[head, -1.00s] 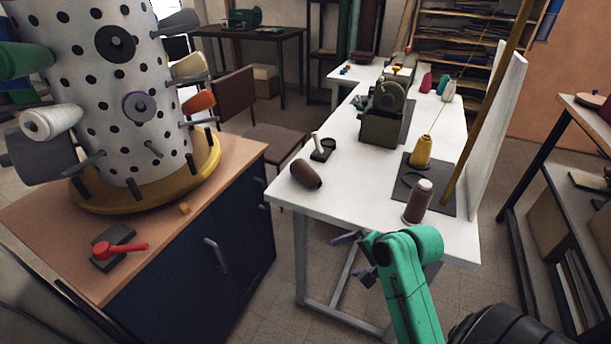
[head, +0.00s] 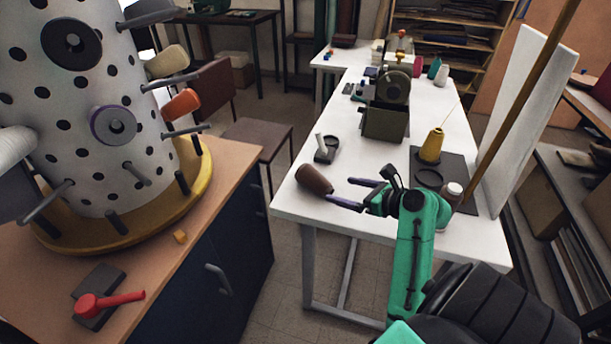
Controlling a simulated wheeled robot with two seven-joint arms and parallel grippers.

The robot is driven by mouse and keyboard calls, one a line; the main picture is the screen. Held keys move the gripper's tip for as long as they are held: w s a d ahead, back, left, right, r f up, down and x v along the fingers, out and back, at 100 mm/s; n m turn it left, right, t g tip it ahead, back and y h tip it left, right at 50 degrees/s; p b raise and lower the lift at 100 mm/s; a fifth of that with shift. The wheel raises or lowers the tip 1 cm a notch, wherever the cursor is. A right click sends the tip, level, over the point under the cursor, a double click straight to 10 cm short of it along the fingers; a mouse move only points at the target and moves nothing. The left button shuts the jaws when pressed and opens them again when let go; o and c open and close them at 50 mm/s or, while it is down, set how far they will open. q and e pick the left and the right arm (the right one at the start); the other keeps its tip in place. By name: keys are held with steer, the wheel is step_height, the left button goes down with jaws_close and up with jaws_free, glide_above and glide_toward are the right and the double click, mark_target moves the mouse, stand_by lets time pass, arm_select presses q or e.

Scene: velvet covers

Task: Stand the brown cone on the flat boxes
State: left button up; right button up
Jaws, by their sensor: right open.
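A brown cone (head: 315,180) lies on its side near the left edge of the white table (head: 300,212). My right gripper (head: 340,191) is open, its two purple fingers pointing left at the cone, with the tips close to its right end. I cannot tell whether they touch it. A second brown spool with a white top (head: 453,191) stands on the dark mat, partly hidden behind my right gripper. My left gripper is not in view.
A small dark holder with a white peg (head: 326,150) stands behind the cone. A green machine (head: 386,115) and a yellow cone (head: 432,146) stand farther back. A slanted pole (head: 520,100) and white panel rise at right. A dotted drum stands on the left cabinet.

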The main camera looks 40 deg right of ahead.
mark_target(329, 186)
steer(key=x, duration=0.5)
steer(key=shift+w+f, duration=0.2)
steer(key=shift+w, duration=0.15)
steer(key=x, duration=0.5)
steer(key=shift+w+d, duration=0.2)
steer(key=shift+w, duration=0.05)
steer(key=shift+w+f, duration=0.1)
steer(key=shift+w, duration=0.2)
steer(key=shift+s, duration=0.1)
steer(key=c, duration=0.5)
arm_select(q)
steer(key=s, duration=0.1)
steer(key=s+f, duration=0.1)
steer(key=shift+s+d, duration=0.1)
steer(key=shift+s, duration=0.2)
arm_select(e)
steer(key=c, duration=1)
